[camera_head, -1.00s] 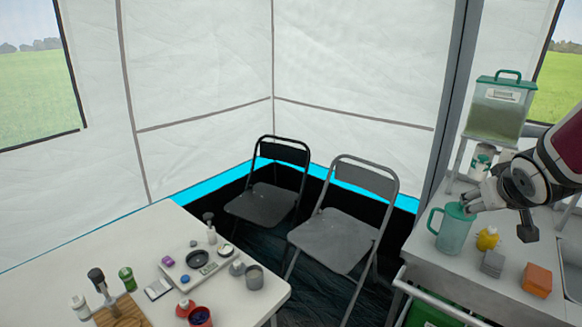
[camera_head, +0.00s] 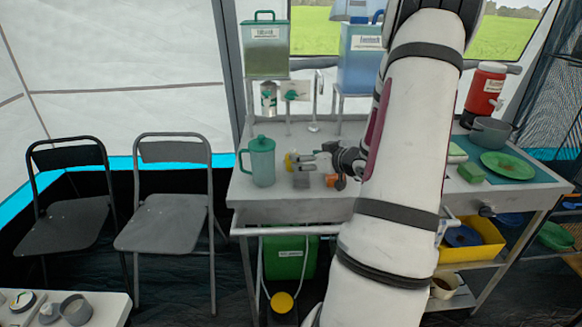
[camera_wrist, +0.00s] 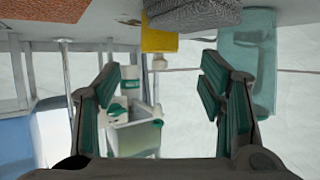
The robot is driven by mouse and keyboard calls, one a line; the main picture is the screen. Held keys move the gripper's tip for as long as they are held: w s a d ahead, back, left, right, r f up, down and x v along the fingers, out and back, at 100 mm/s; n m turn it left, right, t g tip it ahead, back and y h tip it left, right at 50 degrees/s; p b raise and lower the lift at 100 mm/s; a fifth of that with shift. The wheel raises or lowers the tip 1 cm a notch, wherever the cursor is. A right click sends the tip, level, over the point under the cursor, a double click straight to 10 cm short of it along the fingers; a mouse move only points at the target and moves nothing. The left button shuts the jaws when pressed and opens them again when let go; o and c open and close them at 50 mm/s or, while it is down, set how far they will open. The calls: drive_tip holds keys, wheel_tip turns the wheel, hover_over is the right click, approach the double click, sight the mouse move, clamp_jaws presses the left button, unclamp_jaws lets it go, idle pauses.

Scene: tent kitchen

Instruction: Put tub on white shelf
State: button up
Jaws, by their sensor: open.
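A small white canister with a green label (camera_head: 268,97), perhaps the tub, stands at the back of the counter under a green-lidded dispenser (camera_head: 265,48). I cannot be sure which thing the tub is. My gripper (camera_head: 308,160) is open and empty, low over the counter, right of the teal jug (camera_head: 262,163) and in front of the canister. In the wrist view, which looks upside down, the open fingers (camera_wrist: 162,90) frame the dispenser (camera_wrist: 136,138) at a distance. No plain white shelf is clear; a white stand (camera_head: 336,105) holds the blue dispenser.
A blue dispenser (camera_head: 360,55) stands behind my arm. A red cooler (camera_head: 484,92), grey pot (camera_head: 491,132) and green plate (camera_head: 508,165) are at right.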

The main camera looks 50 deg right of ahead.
drive_tip(key=b+x, duration=0.1)
drive_tip(key=x, duration=0.7)
drive_tip(key=shift+w+f, duration=0.15)
drive_tip(key=shift+c, duration=0.3)
drive_tip(key=c, duration=1.4)
drive_tip(key=shift+o, duration=0.2)
